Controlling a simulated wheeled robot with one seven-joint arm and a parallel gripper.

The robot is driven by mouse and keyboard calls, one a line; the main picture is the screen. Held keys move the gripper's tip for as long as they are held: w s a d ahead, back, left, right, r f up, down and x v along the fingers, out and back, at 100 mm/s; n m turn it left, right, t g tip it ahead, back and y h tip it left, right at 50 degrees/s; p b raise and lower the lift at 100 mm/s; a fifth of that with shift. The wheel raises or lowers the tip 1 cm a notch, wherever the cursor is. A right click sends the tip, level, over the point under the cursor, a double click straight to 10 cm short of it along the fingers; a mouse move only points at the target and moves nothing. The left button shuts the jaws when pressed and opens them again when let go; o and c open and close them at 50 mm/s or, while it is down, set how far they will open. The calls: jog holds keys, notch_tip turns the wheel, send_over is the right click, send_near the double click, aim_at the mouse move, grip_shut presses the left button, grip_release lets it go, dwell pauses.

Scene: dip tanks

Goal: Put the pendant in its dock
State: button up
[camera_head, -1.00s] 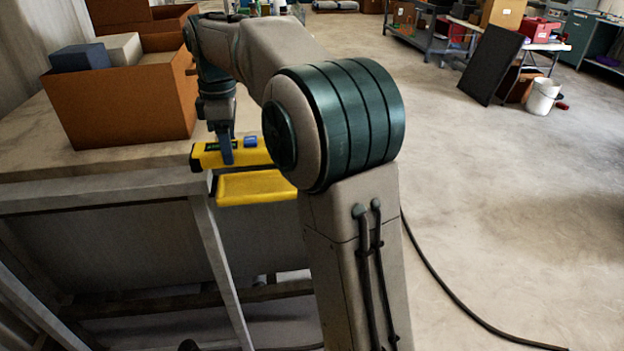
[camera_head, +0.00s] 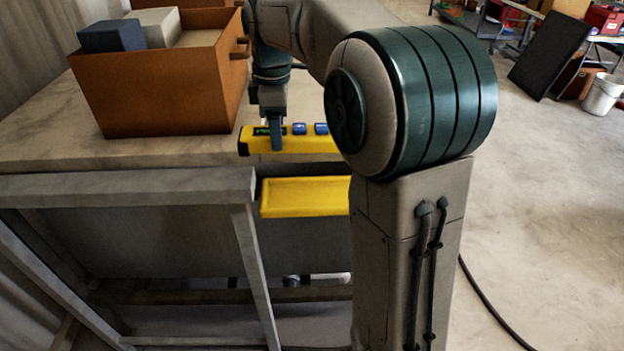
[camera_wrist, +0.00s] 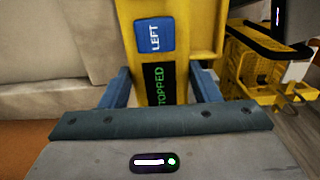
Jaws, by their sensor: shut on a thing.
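The pendant (camera_head: 302,147) is a long yellow box with blue buttons, lying level across the picture near the front edge of the table. In the wrist view the pendant (camera_wrist: 188,72) shows a blue LEFT button and a dark display with green letters, partly cut off. My gripper (camera_head: 276,137) is shut on it near its left end; its blue fingers (camera_wrist: 163,90) are on both sides of it. A yellow tray-like part (camera_head: 303,198), possibly the dock, is at the table front, below the pendant in the picture. My arm hides the right ends of both.
A brown bin (camera_head: 160,95) with a blue block (camera_head: 112,37) and a pale block (camera_head: 158,25) stands on the table (camera_head: 40,130), left of my gripper. A grey frame (camera_head: 130,190) stands before the table. Open floor lies right. Yellow basket-like shapes (camera_wrist: 262,70) show in the wrist view.

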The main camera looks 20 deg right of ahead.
jog(key=s+d+f, duration=0.1)
jog(key=s, duration=0.1)
jog(key=s+d+f, duration=0.1)
jog(key=s+f, duration=0.1)
jog(key=s+d+f, duration=0.1)
jog(key=s, duration=0.2)
jog(key=shift+d+f, duration=0.2)
jog(key=shift+f, duration=2.15)
jog(key=o, duration=1.1)
notch_tip(320, 180, up, 11)
jog(key=s+f+m+t, duration=0.1)
jog(key=s+f+m, duration=0.2)
jog(key=s+m, duration=0.2)
jog(key=s+a+f+m+t, duration=0.1)
jog(key=s+f+m, duration=0.3)
jog(key=s+m, duration=0.1)
jog(key=s+f+m+t, duration=0.1)
jog(key=s+f+m, duration=0.3)
jog(key=s+m, duration=0.1)
jog(key=shift+s+a+f, duration=0.15)
jog(key=shift+s+f, duration=0.05)
